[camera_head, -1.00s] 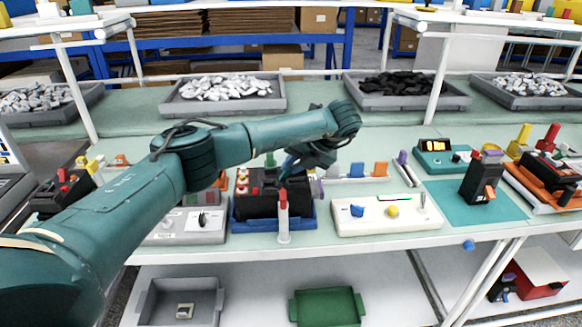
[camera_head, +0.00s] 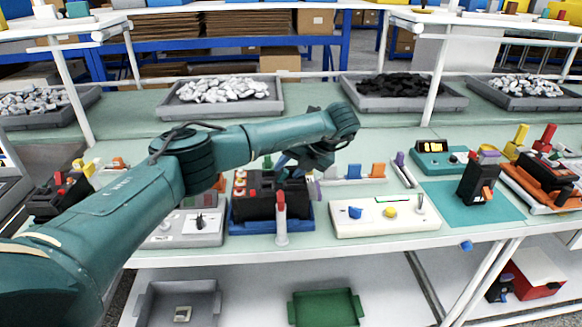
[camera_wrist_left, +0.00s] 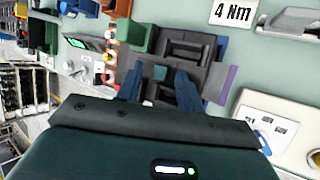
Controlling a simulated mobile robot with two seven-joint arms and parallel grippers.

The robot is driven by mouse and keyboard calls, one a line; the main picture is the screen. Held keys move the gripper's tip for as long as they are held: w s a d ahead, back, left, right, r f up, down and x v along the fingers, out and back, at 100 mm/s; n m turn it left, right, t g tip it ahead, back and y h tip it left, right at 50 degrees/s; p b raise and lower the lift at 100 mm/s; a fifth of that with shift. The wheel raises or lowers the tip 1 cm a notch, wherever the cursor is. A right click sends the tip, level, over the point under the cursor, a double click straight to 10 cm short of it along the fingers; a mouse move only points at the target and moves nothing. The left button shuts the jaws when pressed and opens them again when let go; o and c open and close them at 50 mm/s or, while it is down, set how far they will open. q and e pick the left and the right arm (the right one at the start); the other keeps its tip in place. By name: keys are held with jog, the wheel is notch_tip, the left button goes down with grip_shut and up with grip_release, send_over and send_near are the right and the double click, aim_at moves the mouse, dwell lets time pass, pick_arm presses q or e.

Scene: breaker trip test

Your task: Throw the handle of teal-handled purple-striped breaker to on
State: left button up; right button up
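The black breaker (camera_head: 262,203) sits in a blue tray (camera_head: 238,226) on the bench, partly hidden by my left arm. In the left wrist view, the breaker (camera_wrist_left: 188,52) carries a purple stripe (camera_wrist_left: 228,84) on its right side and a small teal handle (camera_wrist_left: 160,73). My left gripper (camera_head: 290,168) is over the breaker's back right part. In the wrist view, the left gripper's two blue fingers (camera_wrist_left: 159,88) are spread apart, with the teal handle showing between their tips. I see no contact with the handle. My right gripper is out of view.
A red-topped post (camera_head: 281,220) stands in front of the tray. A cream control box (camera_head: 385,216) is to its right, a grey tester (camera_head: 185,226) to its left. Another black breaker (camera_head: 477,182) stands on a teal mat (camera_head: 510,207). Part bins line the back.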

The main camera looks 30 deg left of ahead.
pick_arm(q)
jog(key=b+v, duration=0.1)
jog(key=v, duration=1.2)
jog(key=shift+b, duration=0.3)
jog(key=shift+r, duration=0.1)
